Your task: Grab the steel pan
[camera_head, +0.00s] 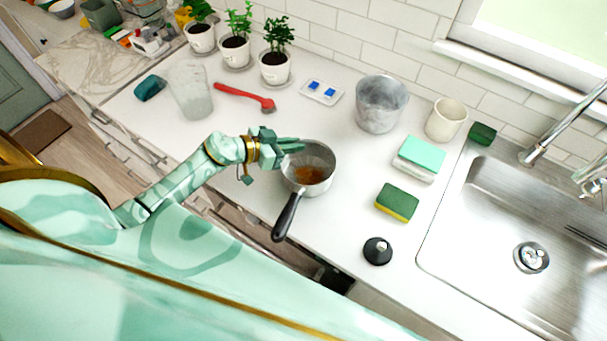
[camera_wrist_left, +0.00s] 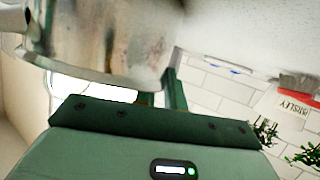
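The steel pan (camera_head: 318,177) stands on the white counter with its black handle (camera_head: 287,216) pointing toward the front edge. It has a brown patch inside its bottom. My left gripper (camera_head: 296,145) is at the pan's upper left rim, with its fingers reaching over or against the rim; contact is unclear. In the left wrist view the pan's wall (camera_wrist_left: 105,45) fills the upper left, close in front of the gripper. A dark green finger (camera_wrist_left: 176,92) shows beside the pan; the other finger is not clear. I cannot tell how far the fingers are apart. My right gripper is out of view.
A red brush (camera_head: 245,96), a glass (camera_head: 190,90) and several potted plants stand behind my left arm. A grey metal pot (camera_head: 381,104), a green sponge (camera_head: 397,202) and a black round lid (camera_head: 378,251) lie right of the pan. The sink (camera_head: 510,215) is further right.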

